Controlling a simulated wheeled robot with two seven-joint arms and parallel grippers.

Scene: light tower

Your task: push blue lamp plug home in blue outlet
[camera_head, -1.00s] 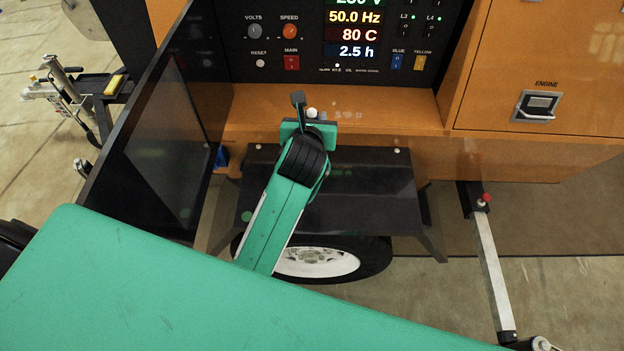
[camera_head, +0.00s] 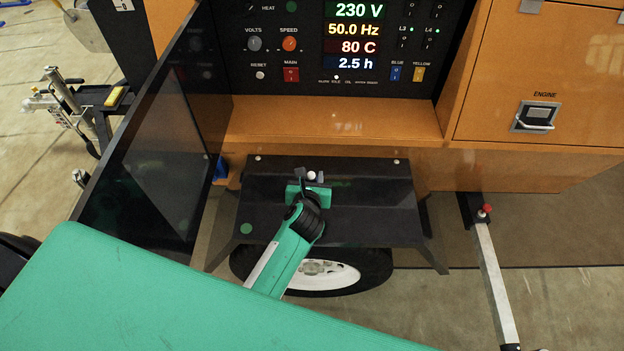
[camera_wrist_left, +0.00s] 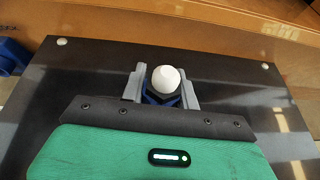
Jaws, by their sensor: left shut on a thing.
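My left gripper (camera_head: 311,178) is over the black fender, below the orange ledge. It is shut on a blue piece with a round white top (camera_wrist_left: 166,80), which I take to be the blue lamp plug; the white top also shows in the head view (camera_head: 311,176). In the left wrist view the grey fingers stand on either side of it. Its underside is hidden. A blue fitting (camera_head: 221,168) sits to the left, beside the dark panel's lower end, and shows at the left wrist view's left edge (camera_wrist_left: 11,57). I cannot tell if it is the blue outlet. My right gripper is out of view.
The black fender (camera_head: 370,205) lies above a wheel (camera_head: 335,275). A dark upright panel (camera_head: 150,165) stands to the left. The control panel has a blue switch (camera_head: 395,72) and a yellow switch (camera_head: 418,73). A red-knobbed post (camera_head: 487,210) stands to the right.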

